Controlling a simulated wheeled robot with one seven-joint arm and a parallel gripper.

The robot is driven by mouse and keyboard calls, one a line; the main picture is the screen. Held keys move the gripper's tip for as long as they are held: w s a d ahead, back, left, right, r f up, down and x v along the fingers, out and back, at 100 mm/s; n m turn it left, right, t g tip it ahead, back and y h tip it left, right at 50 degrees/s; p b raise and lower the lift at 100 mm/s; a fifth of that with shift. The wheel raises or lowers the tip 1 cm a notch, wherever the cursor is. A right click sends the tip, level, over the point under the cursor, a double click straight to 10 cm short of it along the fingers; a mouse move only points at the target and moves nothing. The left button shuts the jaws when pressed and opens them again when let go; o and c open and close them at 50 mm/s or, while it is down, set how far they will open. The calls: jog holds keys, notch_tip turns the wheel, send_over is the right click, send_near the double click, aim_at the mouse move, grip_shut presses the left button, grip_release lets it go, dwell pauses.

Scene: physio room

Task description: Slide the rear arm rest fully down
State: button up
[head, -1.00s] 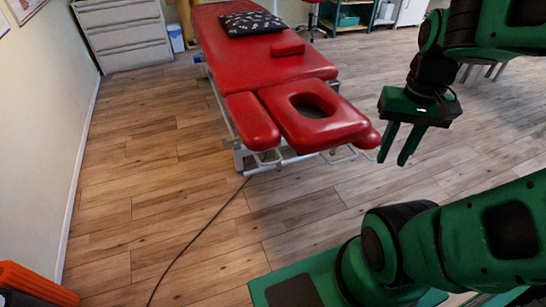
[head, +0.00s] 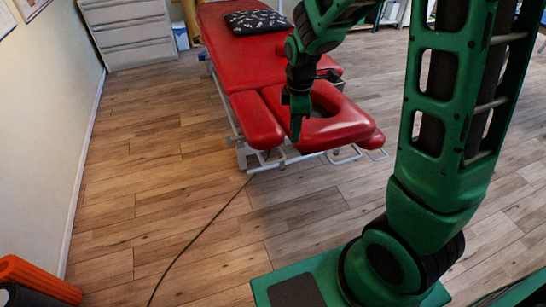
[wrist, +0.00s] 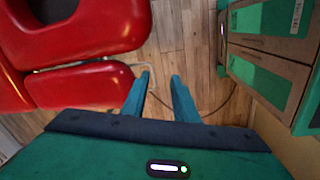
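The red treatment table (head: 228,50) stands at the back centre. Its head end has a red face cushion (head: 340,130) with a dark hole. A red arm rest (head: 257,121) is on its left, a second arm rest (head: 375,141) on its right; which is the rear one I cannot tell. My gripper (head: 296,130) points down in front of the face cushion's left part, near the left arm rest. In the wrist view, my gripper (wrist: 160,92) is open with nothing between its fingers. The left arm rest (wrist: 80,85) lies left of the fingers, apart from them.
White metal rails (head: 345,155) stick out under the head end. A dark cable (head: 205,228) runs over the wooden floor. A patterned black pillow (head: 255,22) lies on the table. A grey drawer cabinet (head: 127,35) stands back left, an orange roll (head: 38,279) front left. The floor left of the table is clear.

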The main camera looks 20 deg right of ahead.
aim_at(275, 162)
jog(key=w+a+f+n, duration=0.1)
jog(key=f, duration=0.3)
jog(key=w+a+f+n, duration=0.1)
jog(key=a+f, duration=0.1)
jog(key=f, duration=0.3)
jog(key=w+a+f+n, duration=0.1)
jog(key=f, duration=0.4)
jog(key=shift+w+a+f+n, duration=0.15)
jog(key=shift+w+a+n, duration=0.15)
jog(key=shift+w, duration=0.05)
grip_shut()
jog(key=shift+w, duration=0.15)
dwell(0.7)
